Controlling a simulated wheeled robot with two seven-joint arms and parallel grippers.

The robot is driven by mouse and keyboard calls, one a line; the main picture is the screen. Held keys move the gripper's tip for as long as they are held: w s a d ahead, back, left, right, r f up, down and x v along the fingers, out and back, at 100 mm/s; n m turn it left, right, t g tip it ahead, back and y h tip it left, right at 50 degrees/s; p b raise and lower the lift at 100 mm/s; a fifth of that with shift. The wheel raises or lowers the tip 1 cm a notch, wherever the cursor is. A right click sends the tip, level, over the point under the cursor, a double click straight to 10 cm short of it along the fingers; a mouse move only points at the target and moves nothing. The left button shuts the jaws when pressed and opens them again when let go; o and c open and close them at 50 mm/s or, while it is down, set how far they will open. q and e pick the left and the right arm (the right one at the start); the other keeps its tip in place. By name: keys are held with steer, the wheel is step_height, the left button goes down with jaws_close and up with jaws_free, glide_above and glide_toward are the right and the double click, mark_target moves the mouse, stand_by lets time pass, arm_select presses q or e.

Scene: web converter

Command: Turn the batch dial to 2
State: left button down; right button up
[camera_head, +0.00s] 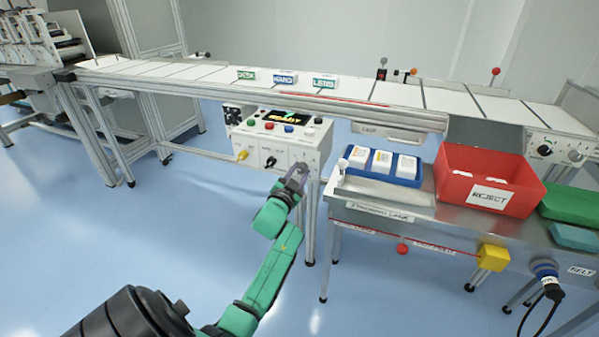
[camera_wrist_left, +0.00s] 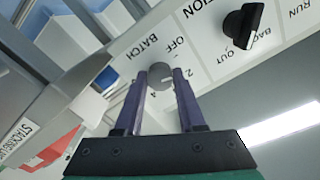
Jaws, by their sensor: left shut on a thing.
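The batch dial (camera_wrist_left: 160,74) is a small grey round knob on the white panel of the control box (camera_head: 319,150). In the left wrist view the marks BATCH, OFF, 2 and 4 stand around it. My left gripper (camera_head: 298,172) is at the lower right of the box front; in the left wrist view its two purple fingers (camera_wrist_left: 161,77) are closed on the dial from both sides. Part of the dial and panel is hidden by the fingers, and I cannot tell where the dial points. My right gripper is not in view.
A black knob (camera_wrist_left: 241,27) labelled BACK and OUT sits beside the dial on the panel. A blue tray (camera_head: 352,173) with white packs and a red REJECT bin (camera_head: 453,182) stand on the bench to the right. The conveyor (camera_head: 220,76) runs above the box.

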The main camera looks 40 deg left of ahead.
arm_select(q)
steer(key=m, duration=0.3)
steer(key=shift+f, duration=0.1)
steer(key=shift+m, duration=0.8)
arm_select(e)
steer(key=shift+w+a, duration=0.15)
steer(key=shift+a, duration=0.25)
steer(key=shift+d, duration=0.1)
arm_select(q)
steer(key=c, duration=0.5)
jaws_free()
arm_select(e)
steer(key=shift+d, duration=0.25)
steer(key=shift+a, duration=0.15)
